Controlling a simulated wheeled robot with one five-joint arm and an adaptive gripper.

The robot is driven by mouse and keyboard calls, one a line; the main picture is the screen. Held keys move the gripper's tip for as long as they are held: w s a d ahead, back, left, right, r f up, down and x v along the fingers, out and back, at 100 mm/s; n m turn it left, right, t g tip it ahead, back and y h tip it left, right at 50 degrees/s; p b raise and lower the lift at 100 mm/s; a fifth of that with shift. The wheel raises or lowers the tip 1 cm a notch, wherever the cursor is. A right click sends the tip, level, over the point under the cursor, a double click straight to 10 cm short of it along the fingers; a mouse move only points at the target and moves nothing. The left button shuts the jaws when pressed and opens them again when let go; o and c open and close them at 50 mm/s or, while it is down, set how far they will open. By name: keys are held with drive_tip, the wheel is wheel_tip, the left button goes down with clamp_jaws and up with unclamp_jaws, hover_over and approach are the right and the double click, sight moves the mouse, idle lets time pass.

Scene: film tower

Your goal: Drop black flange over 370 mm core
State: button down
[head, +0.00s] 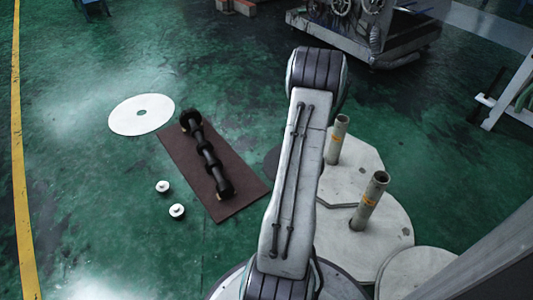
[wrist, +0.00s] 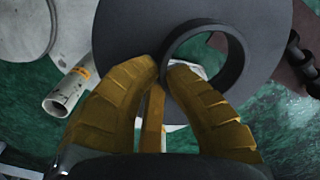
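The black flange (wrist: 125,22) is a wide dark disc with a raised ring hub (wrist: 240,62) around its central hole. My gripper (wrist: 164,68) has its yellow fingertips close together at the hub wall and appears to pinch it. Green floor shows through the hole. In the head view only a dark edge of the flange (head: 272,160) shows left of my arm. Two grey cores with orange labels, a rear one (head: 338,138) and a front one (head: 369,200), stand upright on pale discs. One core (wrist: 62,103) shows left of my fingers in the wrist view. Label text is unreadable.
A brown mat (head: 228,206) with a black bar (head: 207,152) lies left of my arm. A white disc (head: 141,114) and two small white pieces (head: 177,210) lie beyond it on the floor. Machinery (head: 370,35) stands at the back. The left floor is mostly clear.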

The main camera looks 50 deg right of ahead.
drive_tip(key=s+d+f+m, duration=0.2)
drive_tip(key=s+d+m, duration=0.2)
drive_tip(key=s, duration=0.6)
drive_tip(key=s+d+f+m, duration=0.1)
drive_tip(key=s+d+m, duration=0.3)
drive_tip(key=s, duration=0.7)
drive_tip(key=d+r+m, duration=0.1)
drive_tip(key=d+m, duration=0.6)
drive_tip(key=m, duration=0.6)
drive_tip(key=shift+s+d+r+h+p, duration=0.15)
drive_tip(key=shift+s+r+h+p, duration=0.05)
drive_tip(key=shift+s+h+p, duration=0.2)
drive_tip(key=shift+f+m, duration=0.1)
drive_tip(key=shift+m, duration=0.2)
drive_tip(key=shift+f+b, duration=2.1)
drive_tip(key=shift+f, duration=0.65)
drive_tip(key=shift+f+b, duration=0.4)
drive_tip(key=shift+f, duration=0.8)
drive_tip(key=c, duration=1.3)
unclamp_jaws()
drive_tip(key=shift+c, duration=0.2)
drive_tip(key=shift+r, duration=0.1)
